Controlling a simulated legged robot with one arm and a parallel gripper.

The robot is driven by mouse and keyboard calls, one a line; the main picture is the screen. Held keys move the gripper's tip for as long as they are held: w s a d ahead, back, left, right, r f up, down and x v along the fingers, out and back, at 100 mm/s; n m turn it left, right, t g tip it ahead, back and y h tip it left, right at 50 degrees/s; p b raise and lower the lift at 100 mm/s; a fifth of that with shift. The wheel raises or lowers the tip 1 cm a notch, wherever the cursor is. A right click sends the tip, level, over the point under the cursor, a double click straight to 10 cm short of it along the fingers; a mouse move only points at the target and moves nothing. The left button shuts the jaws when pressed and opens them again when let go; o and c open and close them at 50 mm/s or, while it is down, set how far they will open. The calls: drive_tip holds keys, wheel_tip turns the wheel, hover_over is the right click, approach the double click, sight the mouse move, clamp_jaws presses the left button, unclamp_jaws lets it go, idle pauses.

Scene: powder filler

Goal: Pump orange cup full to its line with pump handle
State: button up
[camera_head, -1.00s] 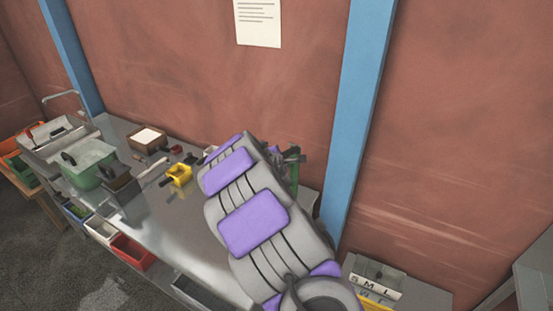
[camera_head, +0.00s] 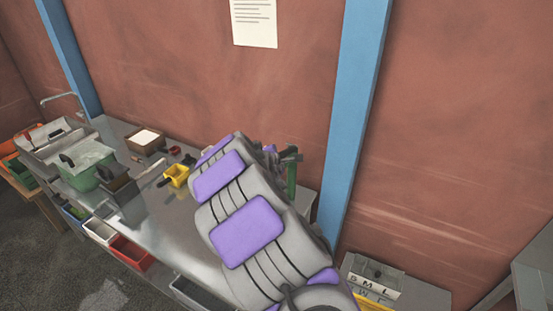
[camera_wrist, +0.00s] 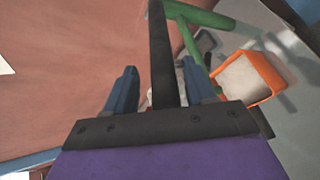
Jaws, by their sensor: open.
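In the wrist view my gripper (camera_wrist: 161,70) is open, its two dark blue fingers apart. A black bar (camera_wrist: 160,45), apparently the pump handle, runs between the fingers; I cannot tell whether it touches either one. A green frame (camera_wrist: 192,42) stands just to the right of the bar. The orange cup (camera_wrist: 275,70) is to the right of that, square, with pale contents; I cannot make out its line. In the head view my arm hides the cup and most of the pump; the green post (camera_head: 292,180) shows beyond my arm.
A steel bench (camera_head: 160,215) runs along the wall. On it are a yellow holder (camera_head: 177,174), a brown box with white contents (camera_head: 146,139) and a green tub (camera_head: 88,168). Colored bins, including a red one (camera_head: 132,252), hang at its front. A blue pillar (camera_head: 352,120) stands behind.

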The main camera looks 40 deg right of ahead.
drive_tip(key=b+v, duration=0.1)
drive_tip(key=v, duration=1.4)
drive_tip(key=shift+s+a, duration=0.15)
drive_tip(key=shift+a, duration=0.1)
drive_tip(key=s+a+f+m+g+y+b, duration=0.2)
drive_tip(key=s+a+f+m+y+b, duration=0.15)
drive_tip(key=s+a+f, duration=0.4)
drive_tip(key=s+a+f+m+g+y+b, duration=0.25)
drive_tip(key=s+a+f+m+b, duration=0.4)
drive_tip(key=a, duration=0.65)
drive_tip(key=s+a+f+m+g+y+b, duration=0.1)
drive_tip(key=s+a+f+g+b, duration=0.1)
drive_tip(key=s, duration=0.7)
drive_tip(key=s+a+f+m+g+y+b, duration=0.2)
drive_tip(key=s+a+g, duration=0.1)
drive_tip(key=s, duration=0.7)
drive_tip(key=shift+a, duration=0.6)
